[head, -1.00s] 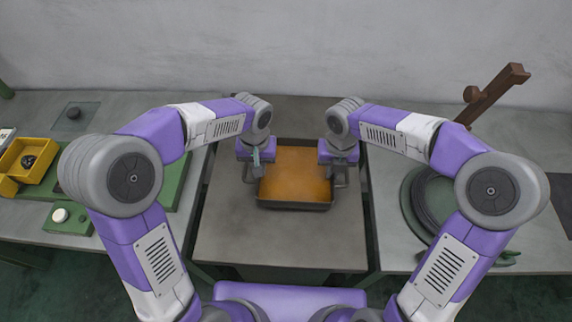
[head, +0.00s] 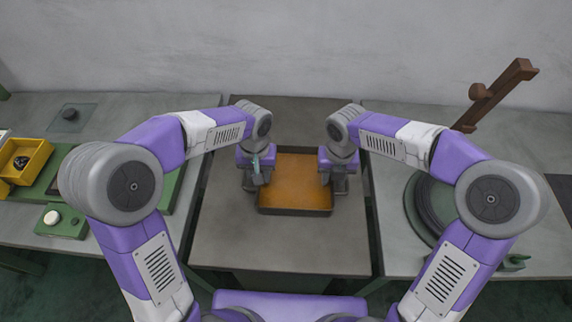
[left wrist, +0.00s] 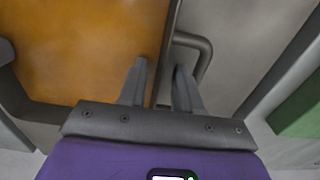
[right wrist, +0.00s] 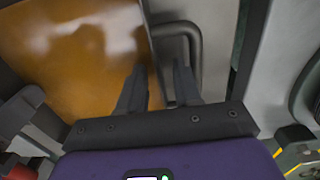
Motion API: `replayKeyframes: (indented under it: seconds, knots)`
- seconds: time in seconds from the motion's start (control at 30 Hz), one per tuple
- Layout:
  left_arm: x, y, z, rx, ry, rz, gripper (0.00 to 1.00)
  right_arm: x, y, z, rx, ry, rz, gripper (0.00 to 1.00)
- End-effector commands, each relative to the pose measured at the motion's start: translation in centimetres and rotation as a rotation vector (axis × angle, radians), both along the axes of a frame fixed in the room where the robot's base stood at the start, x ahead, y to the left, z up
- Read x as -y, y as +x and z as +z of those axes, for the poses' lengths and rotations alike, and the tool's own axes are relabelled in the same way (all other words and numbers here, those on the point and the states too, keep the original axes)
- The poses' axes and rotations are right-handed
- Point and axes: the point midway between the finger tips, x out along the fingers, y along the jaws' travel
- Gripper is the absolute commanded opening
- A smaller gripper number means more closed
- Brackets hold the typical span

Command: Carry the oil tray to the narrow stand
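The oil tray (head: 295,212) is a dark rectangular pan with amber oil inside. It appears to rest on a grey-topped stand (head: 280,245) between two benches. My left gripper (head: 257,184) is at the tray's left side and my right gripper (head: 340,188) at its right side. In the left wrist view, the open fingers (left wrist: 161,70) point down around the tray's edge and handle (left wrist: 205,55). In the right wrist view, the fingers (right wrist: 159,75) are also apart, over the tray's other handle (right wrist: 193,45). The fingers partly hide both handles.
The left bench holds a yellow bin (head: 28,158) and a green box with a white button (head: 52,218). The right bench holds a dark round coil (head: 430,208) and a brown angled post (head: 498,93). Narrow gaps separate the stand from the benches. Its front top is clear.

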Motion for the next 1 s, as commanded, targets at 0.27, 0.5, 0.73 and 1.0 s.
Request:
replayKeyframes:
  seconds: [0.27, 0.5, 0.73, 1.0]
  knots:
    - [0.0, 0.1, 2.6, 0.005, -0.001, 0.000, 0.33, 0.0, 0.0, 0.0, 0.000, 0.000, 0.000, 0.33]
    - [0.0, 0.1, 7.8, 0.005, -0.002, 0.001, 0.33, 0.0, 0.0, 0.0, 0.000, 0.000, 0.000, 0.33]
    - [0.0, 0.1, 11.2, 0.003, -0.002, 0.000, 0.33, 0.0, 0.0, 0.0, 0.000, 0.000, 0.000, 0.33]
    - [0.0, 0.0, 12.1, 0.000, 0.000, -0.001, 0.33, 0.0, 0.1, 1.7, 0.004, 0.001, 0.000, 0.33]
